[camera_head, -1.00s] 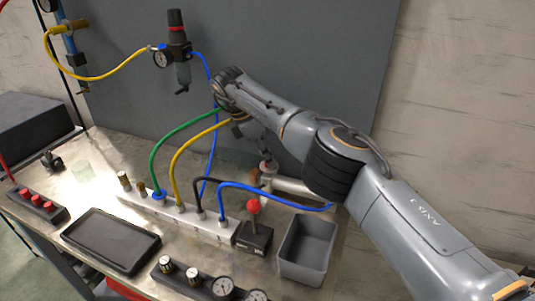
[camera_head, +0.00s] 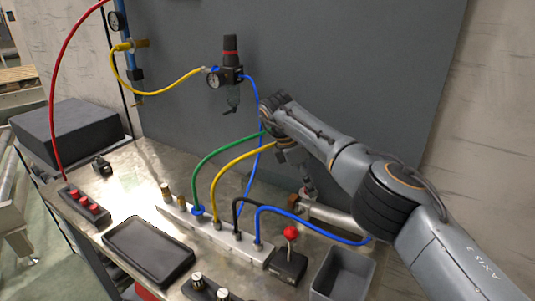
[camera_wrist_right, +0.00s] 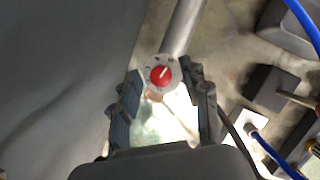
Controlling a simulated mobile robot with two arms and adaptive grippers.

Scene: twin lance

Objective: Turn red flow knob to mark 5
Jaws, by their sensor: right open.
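The red flow knob (camera_wrist_right: 160,76) shows in the right wrist view, with a white pointer line slanting up and right. It sits on a round pale dial with small dark marks, too small to read. The dial is at the end of a grey metal cylinder, which also lies on the bench in the head view (camera_head: 335,217). My right gripper (camera_wrist_right: 162,80) is open, with one finger on each side of the dial; I cannot tell whether they touch it. In the head view my right gripper (camera_head: 308,190) is at the cylinder's left end, and the knob cannot be made out. My left gripper is not in view.
A blue hose (camera_head: 300,212) arches close in front of the cylinder. A red-topped lever box (camera_head: 288,262) and a grey bin (camera_head: 345,275) stand nearer. A white manifold (camera_head: 225,237) with green, yellow and black hoses lies to the left. A grey panel (camera_head: 350,70) stands behind.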

